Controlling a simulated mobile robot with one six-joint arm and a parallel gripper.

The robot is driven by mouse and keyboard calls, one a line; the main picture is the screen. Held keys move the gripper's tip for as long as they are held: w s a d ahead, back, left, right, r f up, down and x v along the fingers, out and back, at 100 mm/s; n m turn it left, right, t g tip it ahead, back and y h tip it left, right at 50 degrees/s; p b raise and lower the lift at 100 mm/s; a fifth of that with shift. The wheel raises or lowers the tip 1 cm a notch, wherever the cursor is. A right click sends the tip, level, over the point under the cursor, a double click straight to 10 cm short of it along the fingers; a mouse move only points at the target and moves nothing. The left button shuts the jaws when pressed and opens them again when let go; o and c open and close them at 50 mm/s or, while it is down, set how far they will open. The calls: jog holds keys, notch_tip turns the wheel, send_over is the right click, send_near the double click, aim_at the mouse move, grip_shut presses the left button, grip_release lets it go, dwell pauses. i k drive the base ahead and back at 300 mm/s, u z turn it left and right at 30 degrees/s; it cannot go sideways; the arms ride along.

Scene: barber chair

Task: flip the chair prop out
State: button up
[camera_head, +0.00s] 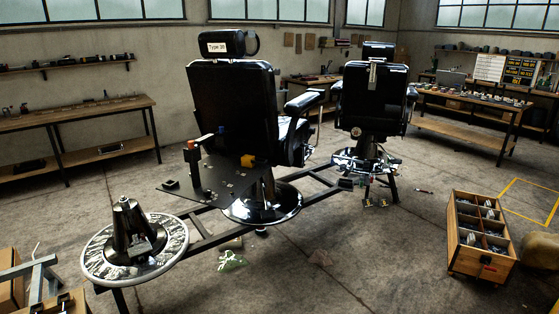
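Two black barber chairs stand with their backs to me on a metal floor frame. The nearer chair (233,105) is left of centre and has a headrest labelled "Type 36". The farther chair (372,97) stands to its right. I cannot tell which part is the chair prop. My gripper is not in view.
A round base (100,255) with a dark cone stands at the frame's left end. A wooden crate (480,237) stands at right, beside a yellow floor marking. Workbenches (75,119) line the walls. Light scraps (231,261) lie on the floor. Open floor lies between frame and crate.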

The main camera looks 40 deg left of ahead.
aim_at(247, 161)
jog(key=u, duration=0.05)
jog(key=i, duration=2.15)
jog(key=u, duration=0.05)
jog(key=k, duration=0.2)
jog(key=u, duration=3.1)
